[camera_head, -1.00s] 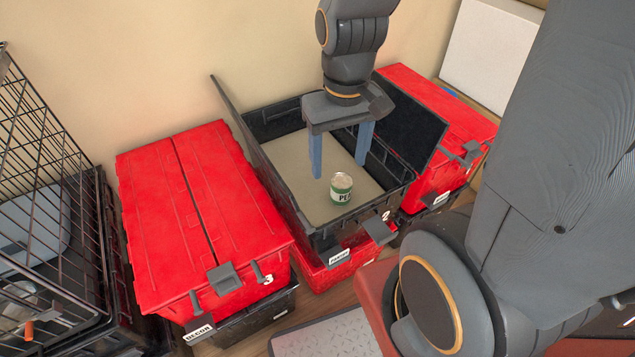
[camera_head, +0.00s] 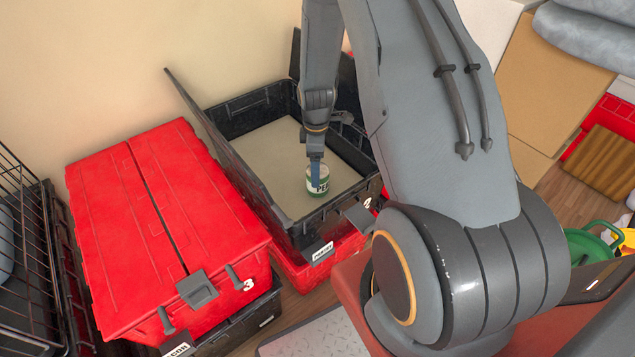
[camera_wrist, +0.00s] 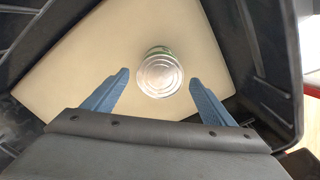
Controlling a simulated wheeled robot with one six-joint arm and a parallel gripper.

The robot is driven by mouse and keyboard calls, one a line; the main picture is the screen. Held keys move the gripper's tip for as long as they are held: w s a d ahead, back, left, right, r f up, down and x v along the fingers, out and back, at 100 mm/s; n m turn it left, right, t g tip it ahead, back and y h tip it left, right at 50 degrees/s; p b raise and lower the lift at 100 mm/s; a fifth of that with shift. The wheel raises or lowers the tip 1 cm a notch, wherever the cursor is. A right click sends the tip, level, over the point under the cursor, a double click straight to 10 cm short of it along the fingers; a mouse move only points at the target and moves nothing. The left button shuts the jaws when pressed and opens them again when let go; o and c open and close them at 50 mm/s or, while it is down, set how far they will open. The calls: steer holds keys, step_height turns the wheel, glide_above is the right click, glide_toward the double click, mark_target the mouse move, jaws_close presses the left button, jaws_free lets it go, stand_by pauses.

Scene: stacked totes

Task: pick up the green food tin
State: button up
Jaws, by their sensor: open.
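The green food tin (camera_head: 322,186), with a white label band and a silver lid, stands upright inside the open black tote (camera_head: 288,233), near its front right corner. The wrist view shows its round lid (camera_wrist: 160,76) from above, just beyond and between the fingertips. My gripper (camera_head: 316,172) is above the tin in the head view, seen edge-on, with a blue finger overlapping the tin. In the wrist view the two blue fingers of my gripper (camera_wrist: 158,80) are spread wide, one on each side of the tin, with nothing between them touching. My arm hides the tote's right side.
A closed red-lidded tote (camera_head: 165,225) stands left of the open tote. The open tote rests on another red-lidded tote (camera_head: 305,272). Its raised lid flap (camera_head: 205,125) stands up on the left. A wire crate (camera_head: 25,250) is at far left. The tote's beige floor (camera_head: 275,165) is otherwise bare.

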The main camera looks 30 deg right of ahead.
step_height(320, 180, down, 8)
steer(key=shift+d+f, duration=0.1)
steer(key=shift+d, duration=0.05)
stand_by(0.4)
steer(key=c, duration=1.4)
steer(key=shift+c, duration=0.6)
